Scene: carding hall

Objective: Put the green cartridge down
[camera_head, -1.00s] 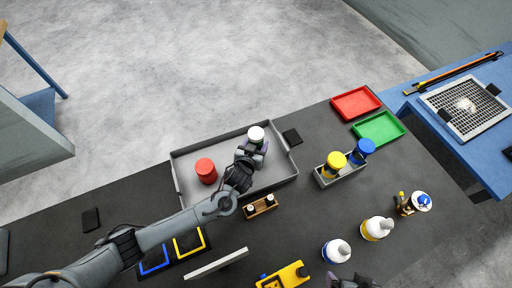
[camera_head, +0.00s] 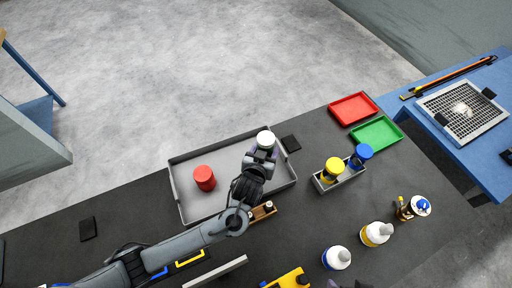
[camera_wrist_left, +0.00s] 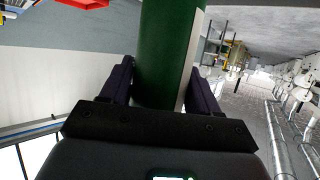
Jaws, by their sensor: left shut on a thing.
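My left gripper (camera_head: 261,153) is shut on the green cartridge, whose white top (camera_head: 265,138) shows in the head view. In the left wrist view the green cartridge (camera_wrist_left: 165,50) stands between the two dark fingers (camera_wrist_left: 160,92), with a white strip along its right side. In the head view the cartridge overlaps the far right part of the grey tray (camera_head: 180,205); its lower end is hidden, so I cannot tell its height. A dark part at the bottom edge of the head view, perhaps my right gripper (camera_head: 347,284), is cut off.
A red cartridge (camera_head: 204,178) stands in the tray's left half. A small grey holder (camera_head: 345,178) carries yellow and blue cartridges. Red (camera_head: 353,108) and green (camera_head: 376,132) shallow trays lie at the far right. White-capped bottles (camera_head: 376,234) stand near the front.

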